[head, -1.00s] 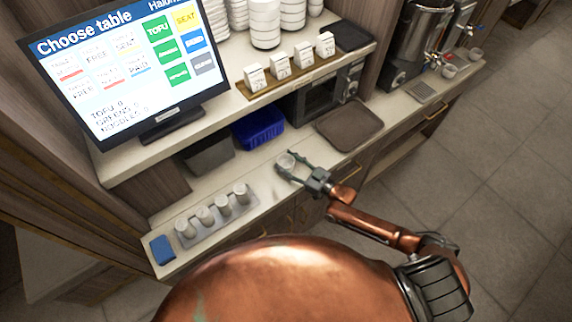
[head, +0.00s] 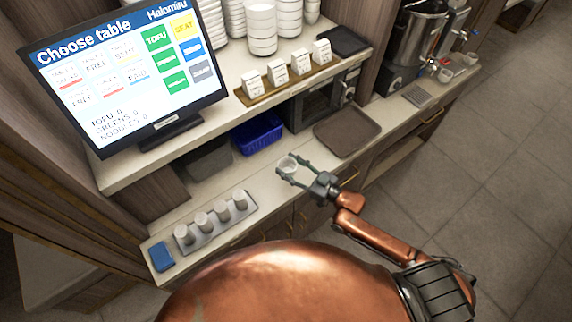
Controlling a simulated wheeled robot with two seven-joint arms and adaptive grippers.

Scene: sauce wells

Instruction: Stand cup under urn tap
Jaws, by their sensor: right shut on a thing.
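A small pale cup (head: 288,164) is between the fingers of my right gripper (head: 291,172), which is shut on it. The gripper is over the lower counter, in front of the blue bin. The metal urn (head: 417,38) stands at the upper right, with a tap (head: 432,62) on its front. A pale cup (head: 445,75) is close to that tap, and another cup (head: 470,58) is beside a second tap. The held cup is well to the left of the urn. My left gripper is not in view.
A tray (head: 250,208) with several cups and a blue sponge (head: 161,257) are at the lower left. A brown tray (head: 320,139) lies between my gripper and the urn. A grey drip grate (head: 417,96) lies before the urn. The blue bin (head: 257,136) sits under the shelf.

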